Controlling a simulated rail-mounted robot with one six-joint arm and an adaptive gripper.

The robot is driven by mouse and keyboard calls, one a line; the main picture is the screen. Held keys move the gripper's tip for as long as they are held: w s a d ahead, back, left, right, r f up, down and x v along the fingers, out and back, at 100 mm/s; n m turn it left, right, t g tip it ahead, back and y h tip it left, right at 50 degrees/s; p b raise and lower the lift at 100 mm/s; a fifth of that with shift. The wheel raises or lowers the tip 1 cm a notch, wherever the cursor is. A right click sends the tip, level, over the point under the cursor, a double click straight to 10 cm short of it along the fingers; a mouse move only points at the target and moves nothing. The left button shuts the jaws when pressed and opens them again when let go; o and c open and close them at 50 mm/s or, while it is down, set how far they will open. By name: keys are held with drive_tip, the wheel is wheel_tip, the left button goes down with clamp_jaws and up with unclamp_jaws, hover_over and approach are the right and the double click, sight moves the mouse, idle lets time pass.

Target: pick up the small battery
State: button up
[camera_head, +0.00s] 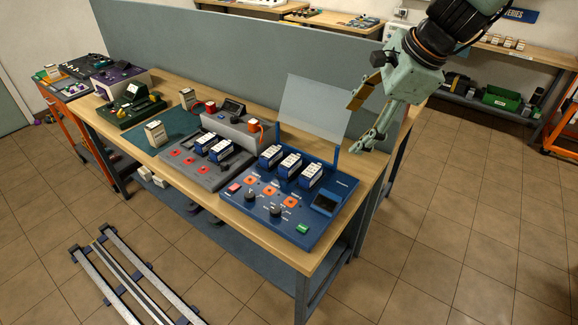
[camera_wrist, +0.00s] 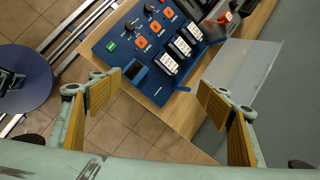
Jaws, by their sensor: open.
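Several battery-like blocks are in view, and I cannot tell which is the small battery. Three blue-and-white blocks (camera_head: 290,165) stand in a row on the blue panel (camera_head: 325,180); they also show in the wrist view (camera_wrist: 178,46). Two similar blocks (camera_head: 212,146) sit on the grey panel (camera_head: 205,178). A small pale box (camera_head: 156,133) stands on the green mat (camera_head: 175,125), and another (camera_head: 187,98) stands farther back. My gripper (camera_head: 353,128) is open and empty, above the bench's right end, apart from all blocks.
A clear upright sheet (camera_head: 314,108) stands behind the blue panel, near my gripper. A blue-grey partition (camera_head: 240,50) runs along the bench's back. A dark green device (camera_head: 131,107) and a purple-topped box (camera_head: 120,78) fill the left end. Bare wood (camera_head: 372,172) shows right of the blue panel.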

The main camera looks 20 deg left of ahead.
drive_tip(key=w+a+f+m, duration=0.4)
drive_tip(key=w+a+f, duration=0.3)
drive_tip(key=a+f, duration=0.1)
drive_tip(key=m+p, duration=0.1)
drive_tip(key=m, duration=0.2)
approach(292, 161)
drive_tip(key=v, duration=0.3)
drive_tip(key=shift+w+d+f+g+y, duration=0.1)
drive_tip(key=shift+w+f+g+y, duration=0.2)
drive_tip(key=shift+w+y, duration=0.1)
drive_tip(key=shift+b+x, duration=0.55)
drive_tip(key=shift+x, duration=3.7)
drive_tip(key=shift+f, duration=0.15)
drive_tip(key=shift+b+x, duration=0.5)
drive_tip(key=shift+x, duration=1.9)
drive_tip(key=shift+d, duration=0.1)
